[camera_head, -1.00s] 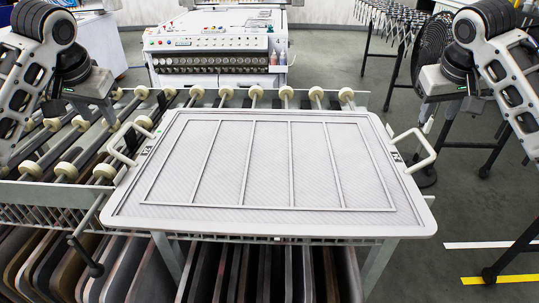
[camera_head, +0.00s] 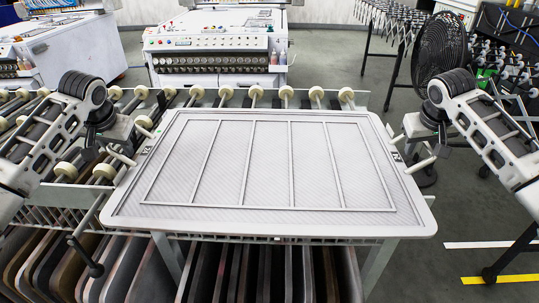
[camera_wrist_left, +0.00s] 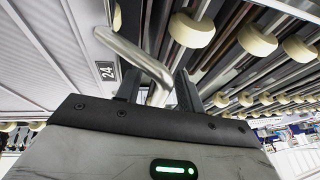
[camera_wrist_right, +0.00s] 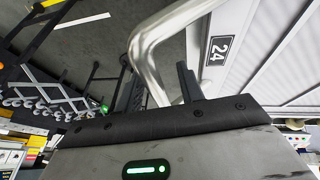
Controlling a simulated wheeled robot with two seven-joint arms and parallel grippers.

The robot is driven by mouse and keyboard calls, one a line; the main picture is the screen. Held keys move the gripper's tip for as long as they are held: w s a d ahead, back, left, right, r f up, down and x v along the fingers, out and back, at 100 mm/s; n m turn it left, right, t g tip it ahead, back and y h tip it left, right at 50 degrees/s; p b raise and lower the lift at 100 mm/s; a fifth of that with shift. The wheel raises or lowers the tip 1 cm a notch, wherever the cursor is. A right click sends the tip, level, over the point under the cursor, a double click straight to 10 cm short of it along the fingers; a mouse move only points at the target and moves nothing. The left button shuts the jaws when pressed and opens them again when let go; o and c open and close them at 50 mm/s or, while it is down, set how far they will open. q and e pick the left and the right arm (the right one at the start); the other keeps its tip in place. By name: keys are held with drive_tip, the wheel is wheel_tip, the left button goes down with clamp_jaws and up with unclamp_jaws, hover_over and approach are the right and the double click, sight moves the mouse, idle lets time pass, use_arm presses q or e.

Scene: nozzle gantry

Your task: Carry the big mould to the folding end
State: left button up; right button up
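The big mould (camera_head: 420,222) is a flat light-grey rectangular tray with a raised rim and thin dividers. It lies level on a frame with rollers, in the middle of the head view. A bent metal handle sticks out at each short side, beside a "24" label. My left gripper (camera_wrist_left: 158,88) is at the left handle (camera_wrist_left: 135,55), which passes between its open fingers. My right gripper (camera_wrist_right: 160,85) is at the right handle (camera_wrist_right: 145,45), also between open fingers. Gaps show beside both handles. I cannot tell which place is the folding end.
White rollers (camera_head: 255,97) run behind and left of the mould. Dark boards (camera_head: 210,270) stand upright below. A control machine (camera_head: 215,50) is behind. A black fan (camera_head: 440,48) and a folding lattice conveyor (camera_head: 395,14) stand back right. Grey floor (camera_head: 345,75) is clear between.

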use_arm(q)
clamp_jaws()
use_arm(e)
clamp_jaws()
drive_tip(key=shift+r, duration=0.1)
idle(0.9)
